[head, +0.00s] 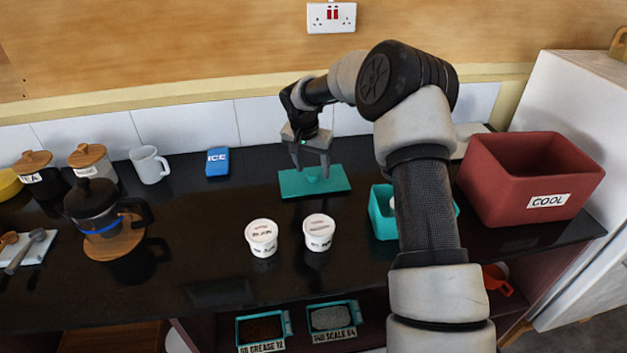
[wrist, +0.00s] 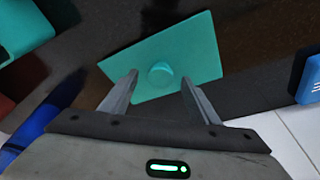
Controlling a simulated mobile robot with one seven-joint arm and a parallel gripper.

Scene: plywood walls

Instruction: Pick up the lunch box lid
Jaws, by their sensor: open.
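The lunch box lid (head: 330,186) is a flat teal rectangle with a small round knob in its middle, lying on the black counter. It also shows in the wrist view (wrist: 190,50), with its knob (wrist: 160,73) ahead of and between my fingers. My gripper (head: 311,168) is open, pointing down over the lid, with its fingertips close to the knob; I cannot tell whether they touch the lid. In the wrist view my gripper (wrist: 160,82) has nothing between its fingers but the view of the knob. The teal lunch box (head: 382,218) stands to the right, partly hidden behind my arm.
Two white tubs (head: 262,236) (head: 319,231) stand in front of the lid. A blue ice pack (head: 217,162) lies to its left, near a white mug (head: 149,165). A red COOL box (head: 530,185) stands at the right. A coffee pot (head: 95,207) is at the left.

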